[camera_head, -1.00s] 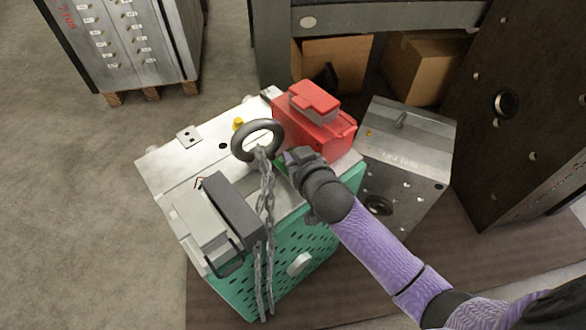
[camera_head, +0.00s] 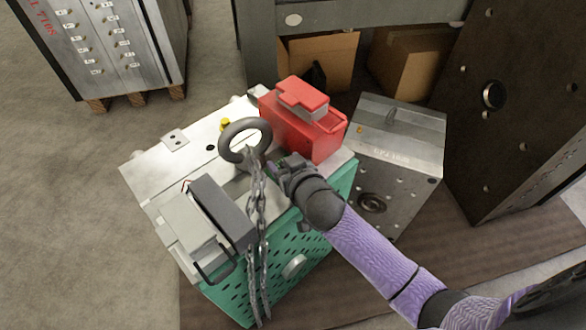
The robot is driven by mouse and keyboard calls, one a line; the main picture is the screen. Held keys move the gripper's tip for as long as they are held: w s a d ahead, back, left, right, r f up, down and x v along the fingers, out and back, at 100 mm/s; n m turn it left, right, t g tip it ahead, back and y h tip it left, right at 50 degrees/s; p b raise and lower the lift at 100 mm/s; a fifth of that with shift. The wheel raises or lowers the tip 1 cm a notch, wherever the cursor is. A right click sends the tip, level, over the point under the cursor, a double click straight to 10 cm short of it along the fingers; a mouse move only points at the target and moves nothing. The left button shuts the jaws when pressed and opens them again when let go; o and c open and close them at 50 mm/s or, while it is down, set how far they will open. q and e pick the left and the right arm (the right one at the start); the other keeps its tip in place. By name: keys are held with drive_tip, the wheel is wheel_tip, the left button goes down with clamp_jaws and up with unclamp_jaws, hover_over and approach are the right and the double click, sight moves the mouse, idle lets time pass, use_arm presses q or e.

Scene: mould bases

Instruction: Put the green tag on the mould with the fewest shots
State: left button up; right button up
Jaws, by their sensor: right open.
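My right gripper (camera_head: 277,172) is open over the top of the large pale mould (camera_head: 160,180), just right of its dark lifting ring (camera_head: 246,140). The large mould has a green perforated front (camera_head: 278,262). A smaller grey mould (camera_head: 398,135) stands to its right, with small lettering I cannot read surely. Another mould (camera_head: 118,45) with red lettering stands on a pallet at upper left. My left gripper is not in view.
A red toolbox (camera_head: 310,135) and a grey case (camera_head: 195,225) sit on the large mould. A chain (camera_head: 258,215) hangs from the ring over its front. Cardboard boxes (camera_head: 410,60) lie behind. A tall dark plate (camera_head: 530,100) stands at right. Floor at left is clear.

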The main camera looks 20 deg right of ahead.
drive_tip(key=p+v, duration=0.5)
drive_tip(key=v, duration=0.6)
drive_tip(key=s+d+f+n+g, duration=0.1)
drive_tip(key=s+f+g, duration=0.3)
drive_tip(key=s+f, duration=0.5)
drive_tip(key=s+d+f+g, duration=0.2)
drive_tip(key=s+f+g, duration=0.2)
drive_tip(key=s+f, duration=0.55)
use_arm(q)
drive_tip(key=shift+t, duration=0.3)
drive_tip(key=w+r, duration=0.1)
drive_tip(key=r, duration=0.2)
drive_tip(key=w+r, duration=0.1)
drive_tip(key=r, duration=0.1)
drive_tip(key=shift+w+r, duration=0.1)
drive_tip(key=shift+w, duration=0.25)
use_arm(e)
drive_tip(key=s+d+f+g, duration=0.1)
drive_tip(key=s+f+g, duration=0.2)
drive_tip(key=s, duration=0.8)
drive_tip(key=s+d+f+n+g+h, duration=0.1)
drive_tip(key=s+f+g, duration=0.3)
drive_tip(key=s, duration=0.8)
wheel_tip(320, 180, down, 2)
drive_tip(key=shift+d+f, duration=0.2)
drive_tip(key=shift+d, duration=0.2)
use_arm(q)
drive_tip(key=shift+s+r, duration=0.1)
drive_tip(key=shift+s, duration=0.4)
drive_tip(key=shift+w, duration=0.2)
